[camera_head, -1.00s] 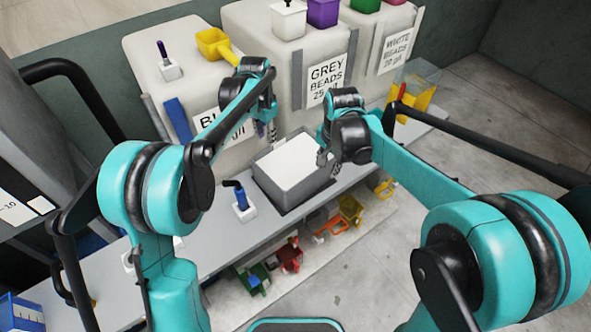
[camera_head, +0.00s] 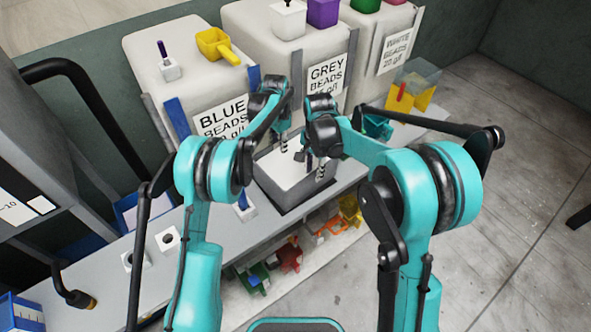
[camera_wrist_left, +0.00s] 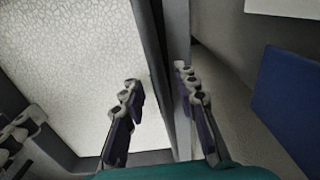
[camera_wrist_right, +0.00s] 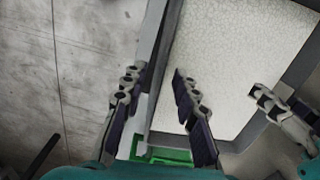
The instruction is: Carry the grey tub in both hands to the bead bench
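The grey tub (camera_head: 310,192), filled nearly level with white beads (camera_wrist_left: 70,60), stands on the bench below the bead bins. My left gripper (camera_wrist_left: 160,98) is at one side of the tub, its fingers spread with the tub wall (camera_wrist_left: 175,50) between them. In the head view my left gripper (camera_head: 283,143) is partly hidden by its arm. My right gripper (camera_wrist_right: 154,85) is at the opposite side, fingers apart on either side of the tub wall (camera_wrist_right: 165,75). In the head view my right gripper (camera_head: 312,166) covers part of the tub.
The grey bench (camera_head: 215,232) carries small white blocks (camera_head: 168,239) at left. Bins labelled blue beads (camera_head: 165,95) and grey beads (camera_head: 270,65) stand close behind. Coloured scoops (camera_head: 290,255) lie on the lower shelf. Open floor (camera_head: 510,230) is at right.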

